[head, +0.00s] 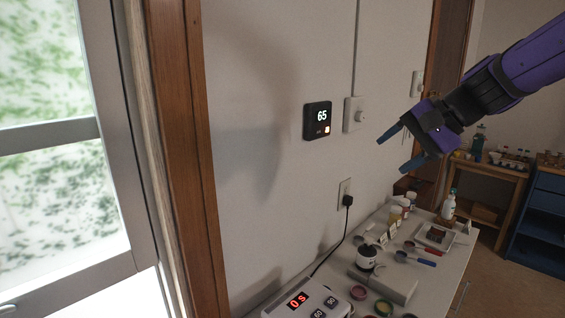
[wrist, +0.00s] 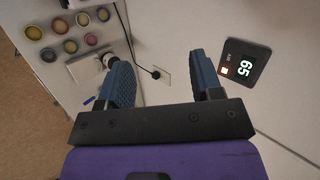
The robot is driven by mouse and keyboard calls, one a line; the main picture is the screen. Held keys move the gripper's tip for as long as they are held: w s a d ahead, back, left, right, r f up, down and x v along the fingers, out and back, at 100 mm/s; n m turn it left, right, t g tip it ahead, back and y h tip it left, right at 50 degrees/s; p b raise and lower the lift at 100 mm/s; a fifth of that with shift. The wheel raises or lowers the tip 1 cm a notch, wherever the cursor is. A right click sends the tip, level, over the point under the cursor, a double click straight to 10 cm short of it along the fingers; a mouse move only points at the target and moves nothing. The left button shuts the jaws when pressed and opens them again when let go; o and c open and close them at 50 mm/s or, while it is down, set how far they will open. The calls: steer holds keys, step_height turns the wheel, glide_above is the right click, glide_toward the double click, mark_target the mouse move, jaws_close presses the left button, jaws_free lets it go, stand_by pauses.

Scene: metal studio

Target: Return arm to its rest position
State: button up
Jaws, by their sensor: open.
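My purple arm reaches in from the upper right of the head view. My gripper (head: 392,153) has blue fingers and is raised in front of the pale wall, right of a black thermostat (head: 317,121) that reads 65. The fingers are apart with nothing between them; the wrist view also shows my gripper (wrist: 163,80) open and empty. In the wrist view the thermostat (wrist: 245,64) is to the right of the fingers, apart from them.
A white table (head: 449,272) stands below, with a digital-display device (head: 305,302), a dark mug (head: 367,256), bottles and small bowls. A wall switch (head: 354,115) is beside the thermostat. A wooden post (head: 184,150) and a bright window are on the left. Shelves stand at the far right.

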steer(key=s+d+f+n+h, duration=0.1)
steer(key=s+d+n+h, duration=0.2)
steer(key=s, duration=0.7)
steer(key=s+d+f+n+h, duration=0.2)
steer(key=s+d+n+h, duration=0.1)
steer(key=s, duration=0.7)
steer(key=d+h, duration=0.1)
steer(key=d, duration=0.1)
steer(key=shift+s+d+n+t+h, duration=0.3)
steer(key=shift+s+d+t+h, duration=0.1)
steer(key=shift+f, duration=0.1)
steer(key=shift+c, duration=0.2)
